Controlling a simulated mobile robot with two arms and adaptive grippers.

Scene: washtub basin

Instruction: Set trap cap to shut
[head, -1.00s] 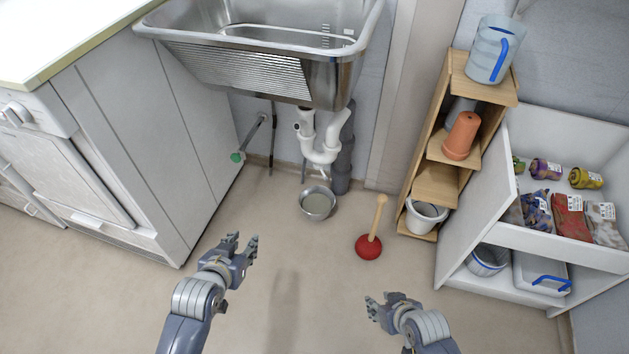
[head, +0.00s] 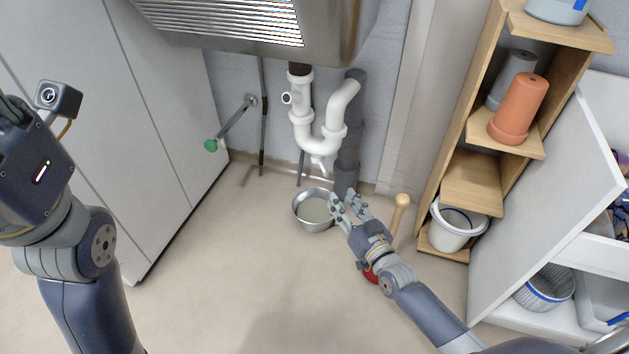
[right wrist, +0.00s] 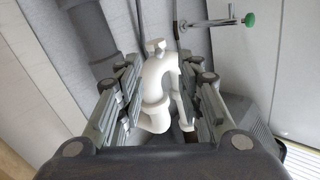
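The white trap (head: 318,132) hangs under the metal basin, and its small cap (head: 319,164) sticks out at the bottom of the bend. In the right wrist view the trap (right wrist: 157,85) lies ahead between my fingers, with the cap (right wrist: 156,46) at its far end. My right gripper (head: 344,198) is open and empty, below and a little right of the cap, apart from it. It also shows in the right wrist view (right wrist: 163,82) with its fingers spread. My left arm is raised at the left edge; its fingers are mostly cut off, so their state is unclear.
A metal bowl (head: 313,209) with liquid stands on the floor under the trap. A plunger (head: 400,210) is partly hidden behind my right gripper. A green-handled valve (head: 211,145) juts from the wall at left. A wooden shelf (head: 473,183) stands at right.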

